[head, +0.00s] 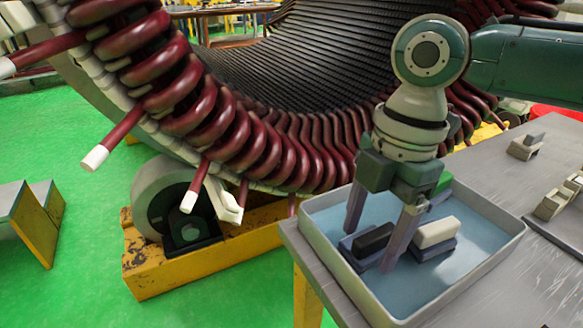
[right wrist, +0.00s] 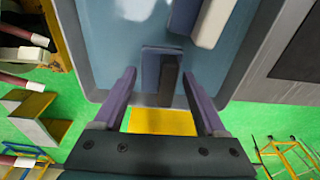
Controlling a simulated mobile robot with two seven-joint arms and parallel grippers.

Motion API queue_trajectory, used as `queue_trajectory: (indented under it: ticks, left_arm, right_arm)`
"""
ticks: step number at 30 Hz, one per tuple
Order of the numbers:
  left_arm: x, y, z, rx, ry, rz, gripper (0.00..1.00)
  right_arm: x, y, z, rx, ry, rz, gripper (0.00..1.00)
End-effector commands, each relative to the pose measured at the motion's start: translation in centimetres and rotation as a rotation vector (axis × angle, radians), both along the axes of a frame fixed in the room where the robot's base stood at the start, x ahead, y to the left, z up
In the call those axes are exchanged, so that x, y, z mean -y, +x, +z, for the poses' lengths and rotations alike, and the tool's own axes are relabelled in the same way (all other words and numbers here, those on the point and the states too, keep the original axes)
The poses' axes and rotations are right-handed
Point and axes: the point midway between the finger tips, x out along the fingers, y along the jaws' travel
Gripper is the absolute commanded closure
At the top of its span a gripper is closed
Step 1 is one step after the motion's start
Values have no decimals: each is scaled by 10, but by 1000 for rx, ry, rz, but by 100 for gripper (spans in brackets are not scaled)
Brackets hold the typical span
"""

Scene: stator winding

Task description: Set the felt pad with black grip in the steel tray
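The felt pad with black grip (head: 374,237) lies in the steel tray (head: 470,270), near its front left side; it also shows in the right wrist view (right wrist: 168,82). My right gripper (head: 371,251) points down over the tray, open, with one finger on each side of this pad. In the right wrist view a gap shows between each finger and the pad, so the gripper (right wrist: 158,72) is not closed on it. My left gripper is not in view.
A similar pad with a white grip (head: 436,232) lies just right of the gripper in the tray. A green piece (head: 443,183) shows partly behind the gripper. Metal blocks (head: 526,146) stand on the grey table to the right. The large stator with red coils (head: 215,120) rises behind.

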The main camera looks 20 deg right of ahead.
Motion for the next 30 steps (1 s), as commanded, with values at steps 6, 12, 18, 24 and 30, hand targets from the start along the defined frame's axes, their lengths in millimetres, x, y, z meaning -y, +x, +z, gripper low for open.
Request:
queue_trajectory:
  ticks: [6,12,18,24,30]
  left_arm:
    - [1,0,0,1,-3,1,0]
    - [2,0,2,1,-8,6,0]
    - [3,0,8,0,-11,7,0]
    - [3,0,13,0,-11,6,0]
    - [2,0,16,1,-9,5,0]
  right_arm:
    - [0,0,0,0,0,0,11]
    - [0,0,4,0,-1,0,11]
    - [4,1,34,4,0,0,11]
    - [9,2,80,4,0,0,11]
    - [13,2,113,2,1,-1,11]
